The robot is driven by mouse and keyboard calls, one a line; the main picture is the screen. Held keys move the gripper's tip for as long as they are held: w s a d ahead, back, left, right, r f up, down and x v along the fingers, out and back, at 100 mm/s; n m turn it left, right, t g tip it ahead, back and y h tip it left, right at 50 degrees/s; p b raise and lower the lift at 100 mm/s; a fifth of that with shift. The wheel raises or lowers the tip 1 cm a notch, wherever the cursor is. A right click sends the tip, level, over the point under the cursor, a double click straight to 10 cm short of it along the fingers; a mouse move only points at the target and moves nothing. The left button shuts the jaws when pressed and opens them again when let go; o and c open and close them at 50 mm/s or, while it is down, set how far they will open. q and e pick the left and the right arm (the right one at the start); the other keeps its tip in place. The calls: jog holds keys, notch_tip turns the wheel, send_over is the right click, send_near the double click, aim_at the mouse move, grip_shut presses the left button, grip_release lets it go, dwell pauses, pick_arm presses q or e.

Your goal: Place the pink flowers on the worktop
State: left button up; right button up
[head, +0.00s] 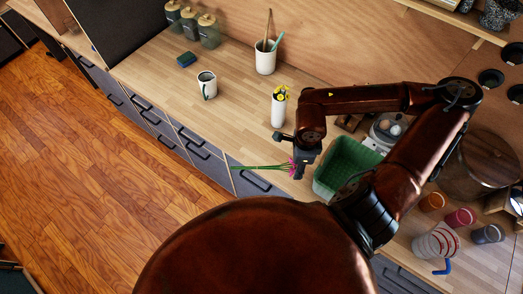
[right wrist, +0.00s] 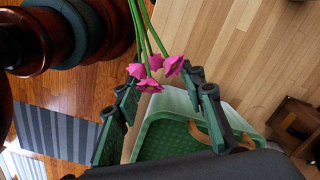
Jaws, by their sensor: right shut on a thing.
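The pink flowers have magenta heads (head: 296,169) and long green stems (head: 250,167) that point left in the head view. In the right wrist view the heads (right wrist: 160,65) lie between the fingers, with the stems running up. My right gripper (head: 301,166) is shut on the flowers and holds them at the front edge of the worktop. The stems reach out over the drawer fronts. The wooden worktop (head: 240,115) runs along the wall. Whether the flowers touch it I cannot tell. My left gripper is not in view.
A white vase with yellow flowers (head: 278,110) stands just behind my right gripper. A green basket (head: 345,165) is right beside it.

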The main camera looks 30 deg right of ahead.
jog(key=shift+s+d+r+m, duration=0.1)
jog(key=shift+s+m, duration=0.5)
jog(key=shift+s, duration=0.3)
jog(key=shift+w+d+f+m+p, duration=0.15)
jog(key=shift+w+f+m+p, duration=0.05)
jog(key=shift+w, duration=0.2)
jog(key=shift+w+d+f+m+p, duration=0.1)
jog(key=shift+w+f+m+p, duration=0.1)
jog(key=shift+w, duration=0.2)
jog(key=w+d+f+p, duration=0.2)
jog(key=w+f, duration=0.1)
jog(key=w, duration=0.3)
send_over(287, 157)
notch_tip(287, 157, down, 5)
jog(key=shift+s+a+f+p, duration=0.15)
jog(key=shift+p, duration=0.25)
jog(key=shift+w+f, duration=0.35)
jog(key=shift+f, duration=0.2)
notch_tip(287, 157, down, 2)
jog(key=shift+s+f+p, duration=0.1)
jog(key=shift+p, duration=0.6)
jog(key=shift+f, duration=0.25)
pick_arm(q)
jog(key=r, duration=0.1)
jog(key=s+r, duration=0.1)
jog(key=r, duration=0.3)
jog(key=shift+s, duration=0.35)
pick_arm(e)
jog(key=shift+f, duration=0.1)
